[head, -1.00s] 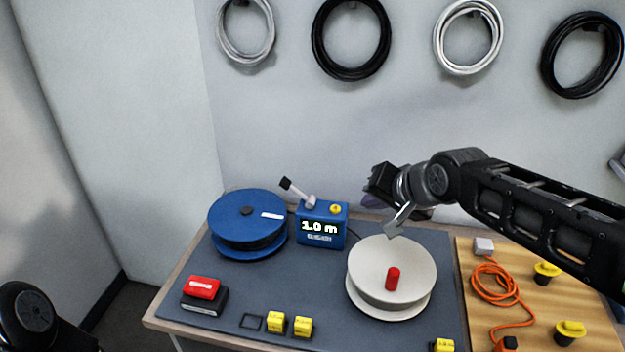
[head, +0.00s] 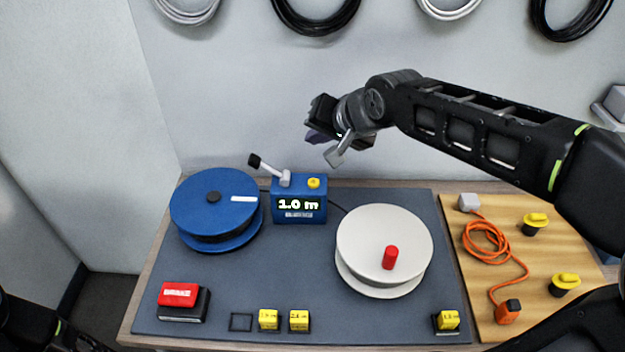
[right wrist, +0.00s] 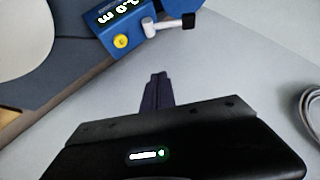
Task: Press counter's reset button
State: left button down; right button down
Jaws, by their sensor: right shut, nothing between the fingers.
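The blue counter (head: 299,199) stands at the back of the mat, its display reading 1.0 m. A yellow round button (head: 314,183) sits on its top, and a grey lever with a black end (head: 269,168) rises beside it. In the right wrist view the counter (right wrist: 128,27) is near the top, with the yellow button (right wrist: 121,41) facing the camera. My right gripper (head: 322,137) is in the air above and behind the counter, apart from it. Its fingers (right wrist: 156,88) are shut and empty. My left gripper is not visible; only part of my left arm shows at the lower left.
A blue spool (head: 214,198) stands left of the counter and a white spool (head: 375,232) with a red knob to its right. A red brake block (head: 178,294) and yellow blocks (head: 299,320) lie in front. A wooden board (head: 515,235) holds an orange cable at right.

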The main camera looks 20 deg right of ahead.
jog(key=b, duration=0.5)
send_over(316, 184)
notch_tip(316, 184, down, 8)
jog(key=shift+r, duration=0.25)
jog(key=shift+f+b, duration=0.55)
jog(key=shift+f, duration=0.1)
dwell(1.1)
jog(key=shift+f+b, duration=0.4)
jog(key=shift+b, duration=0.1)
jog(key=shift+s+f+b, duration=0.1)
jog(key=shift+f+b, duration=0.35)
jog(key=shift+b, duration=0.05)
dwell(0.6)
jog(key=shift+r, duration=0.1)
jog(key=shift+r+p, duration=0.55)
jog(key=shift+r, duration=0.2)
jog(key=shift+r, duration=0.1)
jog(key=shift+r+p, duration=1.7)
jog(key=shift+r, duration=0.75)
